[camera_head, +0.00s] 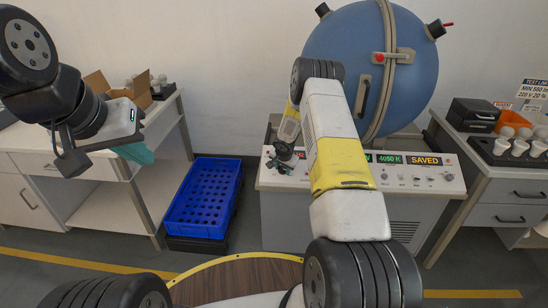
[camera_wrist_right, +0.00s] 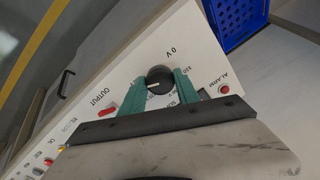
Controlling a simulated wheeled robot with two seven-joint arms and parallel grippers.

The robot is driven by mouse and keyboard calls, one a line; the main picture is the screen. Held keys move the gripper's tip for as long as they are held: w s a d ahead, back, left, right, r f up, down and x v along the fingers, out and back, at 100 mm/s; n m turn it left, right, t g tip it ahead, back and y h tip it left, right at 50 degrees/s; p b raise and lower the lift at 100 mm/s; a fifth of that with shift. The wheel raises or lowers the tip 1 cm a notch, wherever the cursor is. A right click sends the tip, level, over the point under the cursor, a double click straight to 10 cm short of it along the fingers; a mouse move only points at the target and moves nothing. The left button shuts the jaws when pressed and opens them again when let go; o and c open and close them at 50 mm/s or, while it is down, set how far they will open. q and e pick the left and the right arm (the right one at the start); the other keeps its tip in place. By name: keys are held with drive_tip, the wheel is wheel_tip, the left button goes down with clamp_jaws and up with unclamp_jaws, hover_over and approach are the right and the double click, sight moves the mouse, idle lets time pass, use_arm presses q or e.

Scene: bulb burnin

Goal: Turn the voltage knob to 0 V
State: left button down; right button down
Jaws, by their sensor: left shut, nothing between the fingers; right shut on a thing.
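The voltage knob (camera_wrist_right: 160,78) is a black round knob with a white pointer line on a pale sloped panel. In the right wrist view the green fingertips of my right gripper (camera_wrist_right: 159,84) are on both sides of it, shut on it. The "0 V" label (camera_wrist_right: 172,50) is printed just beyond the knob. The white line points to the left in that view, not at the label. In the head view my right gripper (camera_head: 281,163) is at the left end of the control panel (camera_head: 272,181), and the knob is hidden there. My left gripper (camera_head: 73,162) is shut and empty, raised at the left.
A large blue sphere (camera_head: 345,38) stands behind the panel. Displays on the panel read "4050 K" and "SAVED" (camera_head: 423,160). A red output switch (camera_wrist_right: 107,109) and a red alarm light (camera_wrist_right: 224,89) flank the knob. A blue crate (camera_head: 205,198) stands on the floor left of the console.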

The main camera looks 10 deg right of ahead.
drive_tip(key=n, duration=1.2)
drive_tip(key=shift+w+n+g, duration=0.1)
drive_tip(key=shift+n+g, duration=0.2)
drive_tip(key=n, duration=0.5)
drive_tip(key=shift+a, duration=0.1)
drive_tip(key=n, duration=0.6)
drive_tip(key=shift+n+h, duration=0.3)
drive_tip(key=n, duration=2.2)
drive_tip(key=shift+n, duration=0.3)
